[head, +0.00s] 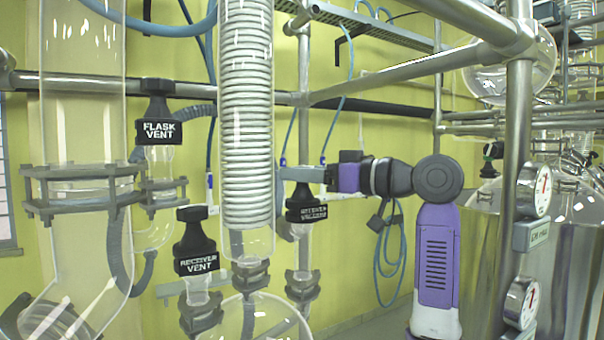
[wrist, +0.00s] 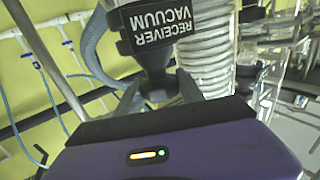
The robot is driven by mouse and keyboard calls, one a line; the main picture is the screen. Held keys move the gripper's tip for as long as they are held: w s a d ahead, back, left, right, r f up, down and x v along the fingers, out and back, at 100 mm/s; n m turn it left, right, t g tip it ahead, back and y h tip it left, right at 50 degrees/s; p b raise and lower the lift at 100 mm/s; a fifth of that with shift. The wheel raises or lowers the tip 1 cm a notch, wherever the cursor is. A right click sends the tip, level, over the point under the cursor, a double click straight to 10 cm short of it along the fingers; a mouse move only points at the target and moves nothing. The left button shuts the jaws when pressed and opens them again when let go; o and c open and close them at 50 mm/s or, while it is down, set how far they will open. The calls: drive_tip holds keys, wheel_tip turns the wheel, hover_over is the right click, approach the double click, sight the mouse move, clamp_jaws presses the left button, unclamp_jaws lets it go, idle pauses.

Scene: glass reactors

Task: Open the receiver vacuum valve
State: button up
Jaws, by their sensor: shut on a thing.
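The receiver vacuum valve has a black labelled handle (head: 306,207) on a glass stem, right of the coiled condenser in the head view. Its label "RECEIVER VACUUM" reads upside down in the wrist view (wrist: 160,25). My gripper (head: 308,176) reaches it from the right, level with the top of the handle. In the wrist view my gripper (wrist: 158,92) has its fingers on both sides of the narrow black part of the handle, shut on it. The exact finger contact is partly hidden by the purple gripper body.
The receiver vent valve (head: 196,247) and flask vent valve (head: 158,130) stand to the left. The glass coil condenser (head: 246,120) is close beside my gripper. A steel post (head: 518,150) with gauges (head: 534,190) stands to the right of my arm.

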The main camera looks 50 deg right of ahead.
drive_tip(key=n+g+y, duration=0.2)
drive_tip(key=n+y, duration=0.1)
drive_tip(key=y, duration=0.1)
drive_tip(key=n+g+y, duration=0.3)
drive_tip(key=y, duration=0.2)
drive_tip(key=shift+r+n, duration=0.15)
drive_tip(key=shift+n, duration=0.15)
drive_tip(key=n+g+y, duration=0.2)
drive_tip(key=g, duration=0.1)
drive_tip(key=n+g+y, duration=0.1)
drive_tip(key=n+g, duration=0.1)
drive_tip(key=g, duration=0.1)
drive_tip(key=shift+n+y, duration=0.3)
drive_tip(key=shift+y, duration=0.1)
drive_tip(key=shift+f+n+g+y, duration=0.25)
drive_tip(key=shift+n+g, duration=0.25)
drive_tip(key=shift+g, duration=0.3)
drive_tip(key=o, duration=1.4)
drive_tip(key=shift+m+t, duration=0.5)
drive_tip(key=shift+t, duration=0.2)
